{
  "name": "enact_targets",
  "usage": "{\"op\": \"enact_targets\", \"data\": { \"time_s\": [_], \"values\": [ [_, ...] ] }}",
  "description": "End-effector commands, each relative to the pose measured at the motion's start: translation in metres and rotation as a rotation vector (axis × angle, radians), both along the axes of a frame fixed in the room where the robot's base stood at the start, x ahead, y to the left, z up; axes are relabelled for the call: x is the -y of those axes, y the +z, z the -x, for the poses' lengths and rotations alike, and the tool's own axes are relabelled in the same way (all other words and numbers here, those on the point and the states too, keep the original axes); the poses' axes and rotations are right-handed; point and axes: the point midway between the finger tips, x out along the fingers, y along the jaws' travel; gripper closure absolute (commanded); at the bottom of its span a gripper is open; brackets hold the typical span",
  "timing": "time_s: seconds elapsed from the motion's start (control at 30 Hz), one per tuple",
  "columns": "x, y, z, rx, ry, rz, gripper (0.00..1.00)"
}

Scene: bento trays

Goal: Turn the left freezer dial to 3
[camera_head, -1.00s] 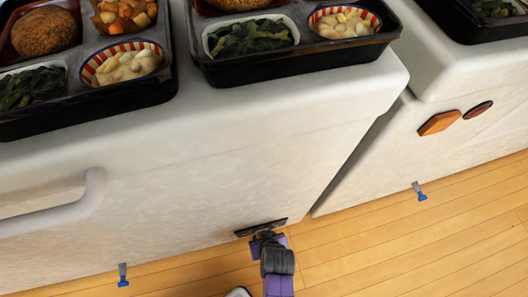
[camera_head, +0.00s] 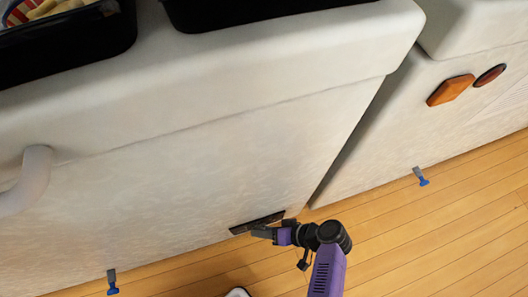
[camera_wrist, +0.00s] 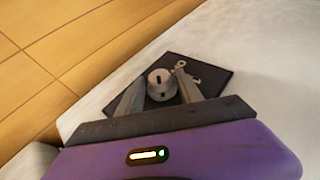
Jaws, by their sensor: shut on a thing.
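The freezer dial is a round grey knob (camera_wrist: 160,88) with a dark mark on its face, on a dark square plate (camera_wrist: 218,80) in the wrist view. Pale marks show on the plate just right of the knob, too small to read surely. My gripper (camera_wrist: 162,76) has one finger on each side of the knob and is shut on it. In the head view the plate (camera_head: 245,227) is low on the white freezer's front (camera_head: 200,170), near its right corner. My gripper (camera_head: 263,234) reaches it from the right and hides the knob there.
A white handle (camera_head: 30,180) sticks out of the freezer front at the left. Dark bento trays (camera_head: 70,40) stand on top. A second white freezer (camera_head: 440,115) stands at the right across a narrow gap.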

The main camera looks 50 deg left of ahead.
Motion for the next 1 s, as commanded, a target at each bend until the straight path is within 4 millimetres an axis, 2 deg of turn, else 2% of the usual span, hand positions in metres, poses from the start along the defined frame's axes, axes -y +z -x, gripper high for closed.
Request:
{"op": "enact_targets", "data": {
  "time_s": [0.3,0.77,0.8,0.83,1.0],
  "values": [
    [0.0007,-0.0028,-0.0013,-0.091,0.0,-0.036,0.97],
    [0.0008,-0.0021,-0.0007,-0.103,0.0,-0.04,0.97],
    [0.0009,-0.0022,-0.0007,-0.103,0.0,-0.04,0.53],
    [0.0008,-0.0021,-0.0007,-0.103,0.0,-0.04,0.48],
    [0.0008,-0.0021,-0.0008,-0.103,0.0,-0.04,0.48]
  ]
}}
